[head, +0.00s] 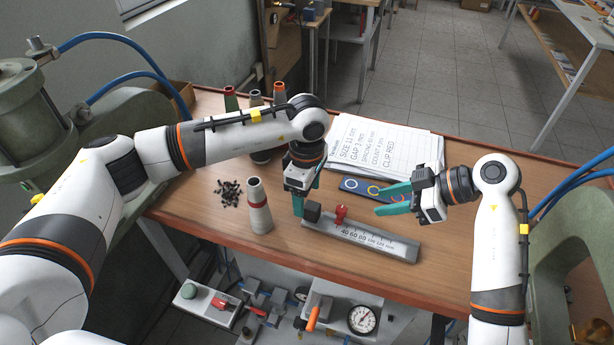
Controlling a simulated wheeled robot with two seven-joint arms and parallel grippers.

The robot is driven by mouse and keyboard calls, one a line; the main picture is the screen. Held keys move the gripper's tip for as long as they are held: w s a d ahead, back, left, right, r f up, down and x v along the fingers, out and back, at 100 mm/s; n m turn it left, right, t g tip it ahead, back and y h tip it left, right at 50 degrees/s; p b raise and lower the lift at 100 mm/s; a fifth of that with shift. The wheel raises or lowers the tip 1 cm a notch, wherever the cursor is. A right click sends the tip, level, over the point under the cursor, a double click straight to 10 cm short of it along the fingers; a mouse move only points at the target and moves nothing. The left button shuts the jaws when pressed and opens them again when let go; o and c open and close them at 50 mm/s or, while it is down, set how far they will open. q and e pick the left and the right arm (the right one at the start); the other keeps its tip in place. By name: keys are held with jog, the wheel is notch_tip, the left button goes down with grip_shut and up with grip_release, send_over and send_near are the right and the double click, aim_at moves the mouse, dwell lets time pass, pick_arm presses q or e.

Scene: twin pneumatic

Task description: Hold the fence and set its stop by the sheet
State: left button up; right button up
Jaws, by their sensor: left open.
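The fence (385,243) is a grey bar with a printed scale, lying on the wooden table at the front. A dark block (312,210) is at its left end, and a red stop (340,214) sits on it near the low numbers. The white sheet (375,150) lies behind it, with lines reading SIZE, GAP, SPACING, COUNT and CLIP RED; some figures are too small to read surely. My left gripper (307,193) points down, open, with its teal fingers beside the dark block; I cannot tell whether they touch. My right gripper (392,199) is open and empty, right of the red stop.
A dark blue strip with coloured rings (360,187) lies between sheet and fence. More cones (279,90) stand behind my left arm. A gauge (362,319) and valves are below the table's front edge.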

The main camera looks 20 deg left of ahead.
aim_at(307, 204)
pick_arm(q)
notch_tip(307, 204, down, 6)
jog(key=shift+r, duration=0.1)
jog(key=shift+c, duration=0.2)
jog(key=c, duration=1.1)
